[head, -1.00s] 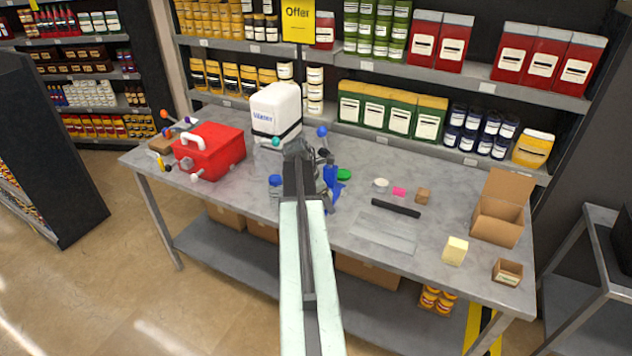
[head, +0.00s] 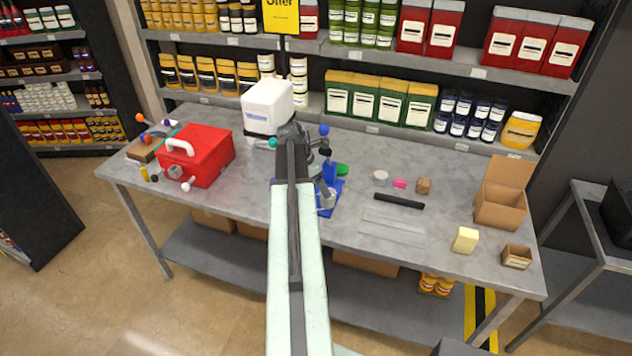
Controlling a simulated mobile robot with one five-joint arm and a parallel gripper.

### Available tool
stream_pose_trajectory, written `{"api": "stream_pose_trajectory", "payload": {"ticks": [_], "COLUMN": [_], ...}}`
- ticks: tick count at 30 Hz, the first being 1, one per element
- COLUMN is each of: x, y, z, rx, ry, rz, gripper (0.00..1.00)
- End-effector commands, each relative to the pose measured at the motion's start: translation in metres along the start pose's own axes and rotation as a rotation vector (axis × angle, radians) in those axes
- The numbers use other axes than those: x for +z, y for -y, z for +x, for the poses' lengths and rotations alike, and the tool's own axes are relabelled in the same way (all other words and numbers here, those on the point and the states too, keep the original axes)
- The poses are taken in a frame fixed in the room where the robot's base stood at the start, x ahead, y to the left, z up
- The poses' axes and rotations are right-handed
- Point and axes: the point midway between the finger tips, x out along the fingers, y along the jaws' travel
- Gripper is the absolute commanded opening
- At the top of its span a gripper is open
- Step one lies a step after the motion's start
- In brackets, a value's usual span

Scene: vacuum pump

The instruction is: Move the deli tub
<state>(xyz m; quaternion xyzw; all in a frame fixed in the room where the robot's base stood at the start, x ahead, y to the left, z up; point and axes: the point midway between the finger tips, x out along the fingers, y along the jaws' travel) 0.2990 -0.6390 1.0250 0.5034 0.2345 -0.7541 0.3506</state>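A small pale round tub (head: 381,176), which I take to be the deli tub, stands on the grey worktable (head: 250,205), right of my arm and beside a pink block (head: 400,183). It is small in the head view, so its lid and contents cannot be made out. My arm reaches up the middle of the picture over the table. Its dark far end, where my gripper (head: 293,133) is, shows in front of a white canister (head: 267,106). The fingers cannot be made out, nor whether they hold anything. The tub is apart from my arm.
A blue device (head: 328,190) stands close right of my arm. A red box (head: 197,156) sits at left. A black bar (head: 399,201), brown cube (head: 423,186), yellow block (head: 465,240) and open cardboard box (head: 500,205) lie rightward. Stocked shelves rise behind.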

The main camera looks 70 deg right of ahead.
Motion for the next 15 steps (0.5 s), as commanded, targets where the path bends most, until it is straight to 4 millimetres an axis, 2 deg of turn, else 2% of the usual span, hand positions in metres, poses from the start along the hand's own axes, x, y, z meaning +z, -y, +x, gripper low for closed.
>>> {"api": "stream_pose_trajectory", "payload": {"ticks": [8, 15], "x": [0.009, 0.011], "y": [0.005, 0.007], "z": [0.005, 0.032], "rx": [-0.006, -0.009], "ry": [0.0, 0.0], "rz": [0.015, 0.022], "gripper": [0.8, 0.8]}}
